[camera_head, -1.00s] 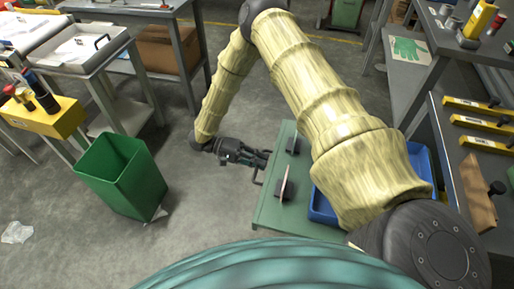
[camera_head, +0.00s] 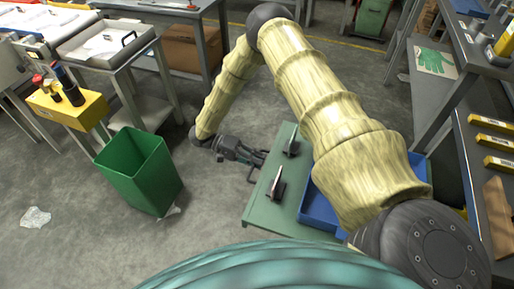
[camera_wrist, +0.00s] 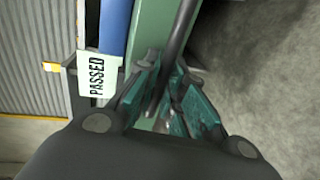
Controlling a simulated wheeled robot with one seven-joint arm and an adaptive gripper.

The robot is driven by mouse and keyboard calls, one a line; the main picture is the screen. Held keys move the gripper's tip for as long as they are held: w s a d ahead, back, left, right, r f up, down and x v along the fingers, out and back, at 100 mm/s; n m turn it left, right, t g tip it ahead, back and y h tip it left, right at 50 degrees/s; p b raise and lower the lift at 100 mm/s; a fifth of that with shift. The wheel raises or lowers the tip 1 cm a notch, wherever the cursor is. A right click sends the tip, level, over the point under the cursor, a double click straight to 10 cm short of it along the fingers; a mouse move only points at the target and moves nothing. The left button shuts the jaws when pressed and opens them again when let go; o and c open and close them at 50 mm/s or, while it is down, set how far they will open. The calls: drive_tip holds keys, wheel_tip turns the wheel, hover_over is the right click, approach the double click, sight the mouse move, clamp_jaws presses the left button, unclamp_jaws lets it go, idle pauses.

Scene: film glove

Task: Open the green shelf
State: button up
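The green shelf (camera_head: 263,207) is a flat green panel in the middle of the head view, partly hidden behind my arm. A thin dark handle (camera_head: 251,174) sticks out from its left edge. My gripper (camera_head: 262,158) is at that edge by the handle. In the wrist view, the dark handle bar (camera_wrist: 182,32) runs down between my teal fingers (camera_wrist: 168,108), which look closed around it; the exact contact is hard to see. The green shelf edge (camera_wrist: 150,35) runs beside the bar.
A blue tray (camera_head: 317,207) and dark upright pieces (camera_head: 277,186) sit on the shelf. A green bin (camera_head: 138,172) stands on the floor to the left. Grey benches are at left and right (camera_head: 470,150). Floor between bin and shelf is clear.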

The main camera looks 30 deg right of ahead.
drive_tip(key=o, duration=0.3)
drive_tip(key=shift+o, duration=0.2)
drive_tip(key=v, duration=1.2)
drive_tip(key=shift+d, duration=0.1)
